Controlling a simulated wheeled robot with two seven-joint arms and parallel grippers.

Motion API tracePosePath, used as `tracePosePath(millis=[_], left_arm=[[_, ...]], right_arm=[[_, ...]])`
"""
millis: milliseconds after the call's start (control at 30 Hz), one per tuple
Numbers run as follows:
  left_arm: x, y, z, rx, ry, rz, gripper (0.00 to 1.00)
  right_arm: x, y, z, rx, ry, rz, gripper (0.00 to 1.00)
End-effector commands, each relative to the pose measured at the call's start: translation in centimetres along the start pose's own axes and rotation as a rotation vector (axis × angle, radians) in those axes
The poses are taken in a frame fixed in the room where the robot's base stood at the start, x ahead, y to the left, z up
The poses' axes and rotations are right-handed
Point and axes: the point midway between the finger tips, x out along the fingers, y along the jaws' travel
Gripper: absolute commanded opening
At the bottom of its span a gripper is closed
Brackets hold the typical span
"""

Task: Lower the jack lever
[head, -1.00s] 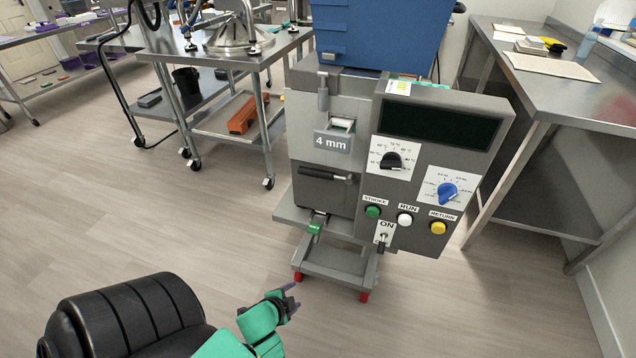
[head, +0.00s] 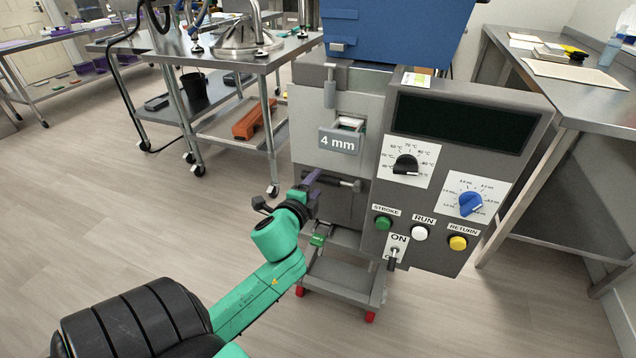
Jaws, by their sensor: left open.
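The grey depositor machine (head: 340,105) stands ahead of me. A dark horizontal lever (head: 345,184) with a metal end crosses its lower front, its left part hidden behind my gripper. A green-gripped handle (head: 318,240) sits lower, at the jack stand (head: 340,276) under the machine. I cannot tell for sure which of the two is the jack lever. My left gripper (head: 314,190), with purple fingers, is open in front of the dark lever's left part, above the green handle. Whether it touches the lever cannot be told. My right gripper is out of view.
The control panel (head: 455,170) with knobs, buttons and an ON switch juts out right of the lever. A blue hopper (head: 395,30) sits on top. A steel cart (head: 215,60) stands at the left and a steel table (head: 560,95) at the right. Floor is clear at the left front.

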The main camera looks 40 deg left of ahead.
Motion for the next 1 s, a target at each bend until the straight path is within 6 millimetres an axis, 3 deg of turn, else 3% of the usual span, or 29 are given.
tracePosePath(millis=[133,400,433,567,1000], left_arm=[[2.0,0.1,-0.1,0.000,0.001,-0.001,0.60],[2.4,0.1,-0.1,-0.001,0.002,0.001,0.60],[2.4,0.1,-0.1,-0.001,0.002,0.001,0.53],[2.3,0.1,-0.1,-0.001,0.002,0.001,0.03],[2.3,0.1,-0.1,-0.001,0.002,0.001,0.00]], right_arm=[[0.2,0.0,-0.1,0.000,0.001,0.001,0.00],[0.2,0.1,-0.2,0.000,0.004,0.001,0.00],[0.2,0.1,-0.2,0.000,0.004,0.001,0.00],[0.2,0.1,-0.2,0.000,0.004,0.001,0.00],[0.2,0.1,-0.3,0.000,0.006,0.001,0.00]])
